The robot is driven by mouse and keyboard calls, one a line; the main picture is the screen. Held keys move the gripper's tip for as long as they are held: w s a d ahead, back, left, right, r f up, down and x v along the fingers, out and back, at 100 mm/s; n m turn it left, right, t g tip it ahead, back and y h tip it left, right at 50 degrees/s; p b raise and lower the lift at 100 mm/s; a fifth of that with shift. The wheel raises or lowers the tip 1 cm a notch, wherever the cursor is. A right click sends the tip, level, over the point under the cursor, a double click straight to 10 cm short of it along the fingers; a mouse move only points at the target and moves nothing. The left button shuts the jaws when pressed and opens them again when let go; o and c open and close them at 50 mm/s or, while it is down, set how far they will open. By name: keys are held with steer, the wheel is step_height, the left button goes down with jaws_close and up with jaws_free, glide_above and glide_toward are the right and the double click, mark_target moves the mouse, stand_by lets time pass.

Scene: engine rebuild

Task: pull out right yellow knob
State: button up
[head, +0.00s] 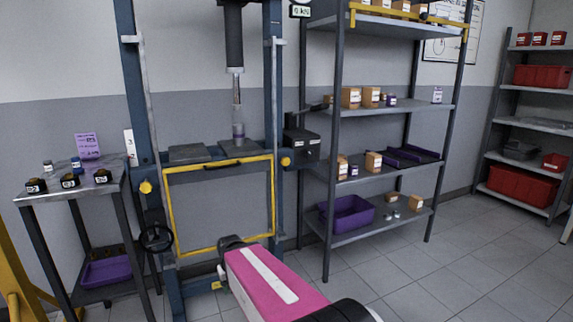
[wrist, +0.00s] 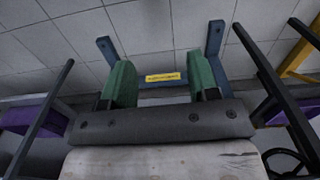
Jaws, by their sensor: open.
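The right yellow knob (head: 285,161) sits on the press's right blue upright, beside the top right corner of a yellow-framed guard (head: 168,215). The left yellow knob (head: 146,187) is on the left upright. My gripper (wrist: 162,85) is open in the wrist view, its two green fingers apart with nothing between them. It points down toward the floor and the press base. A blue crossbar with a yellow label (wrist: 163,77) shows beyond the fingers. In the head view my pink arm link mostly hides the gripper, low in front of the guard. The knob is above and to the right, apart from it.
A shelf (head: 385,105) with small boxes and a purple bin (head: 347,216) stands right of the press. A small table (head: 60,193) stands at its left. A black handwheel (head: 156,239) sticks out at lower left. Floor (head: 420,285) at front right is clear.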

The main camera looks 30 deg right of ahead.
steer(key=shift+w, duration=0.1)
steer(key=w+d+r+m+t+y, duration=0.4)
steer(key=w+r+m, duration=0.25)
steer(key=w, duration=0.35)
steer(key=m+t+h, duration=0.5)
steer(key=m+t, duration=0.9)
steer(key=m, duration=1.1)
glide_toward(286, 162)
steer(key=shift+n, duration=0.25)
steer(key=w, duration=0.7)
steer(key=w+d, duration=0.1)
steer(key=w, duration=0.3)
steer(key=shift+w, duration=0.1)
steer(key=shift+a, duration=0.1)
